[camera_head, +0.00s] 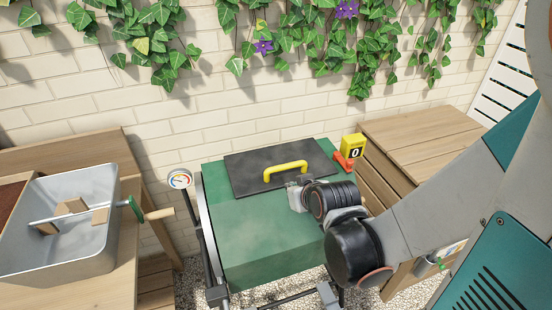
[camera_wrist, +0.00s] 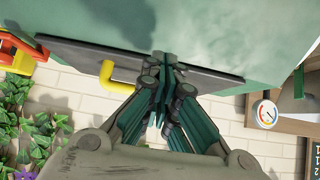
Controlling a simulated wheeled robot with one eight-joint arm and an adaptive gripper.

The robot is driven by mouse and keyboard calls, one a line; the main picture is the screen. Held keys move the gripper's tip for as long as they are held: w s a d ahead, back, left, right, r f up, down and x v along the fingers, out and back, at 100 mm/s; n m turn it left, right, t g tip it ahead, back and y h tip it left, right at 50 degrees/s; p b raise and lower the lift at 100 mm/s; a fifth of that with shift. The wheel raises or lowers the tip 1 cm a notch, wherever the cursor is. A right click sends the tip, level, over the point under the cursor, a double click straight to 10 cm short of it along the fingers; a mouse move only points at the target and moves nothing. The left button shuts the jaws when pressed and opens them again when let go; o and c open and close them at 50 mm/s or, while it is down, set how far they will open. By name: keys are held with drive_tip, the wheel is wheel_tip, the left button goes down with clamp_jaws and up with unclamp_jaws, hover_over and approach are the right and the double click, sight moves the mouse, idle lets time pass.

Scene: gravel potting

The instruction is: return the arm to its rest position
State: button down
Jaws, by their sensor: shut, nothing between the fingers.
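My gripper (camera_wrist: 163,60) is shut and empty in the wrist view, its teal fingers drawn together. In the head view my gripper (camera_head: 297,188) is partly hidden by my wrist. It shows just right of the yellow handle (camera_head: 285,170), over the front of the dark panel (camera_head: 245,182) on the green box (camera_head: 260,235). The yellow handle also shows in the wrist view (camera_wrist: 122,82), left of the fingertips. I cannot tell whether the fingertips touch the panel. My arm reaches in from the right side of the head view.
A dial gauge (camera_head: 180,179) stands at the box's left. A metal basin (camera_head: 60,205) is on the left bench. A wooden crate (camera_head: 425,130) is at right. Ivy (camera_head: 155,35) hangs on the brick wall behind.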

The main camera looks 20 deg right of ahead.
drive_tip(key=s, duration=0.2)
drive_tip(key=s+f, duration=0.1)
drive_tip(key=s, duration=0.2)
drive_tip(key=shift+s+f+b, duration=0.3)
drive_tip(key=shift+f+b, duration=0.1)
drive_tip(key=shift+r, duration=0.1)
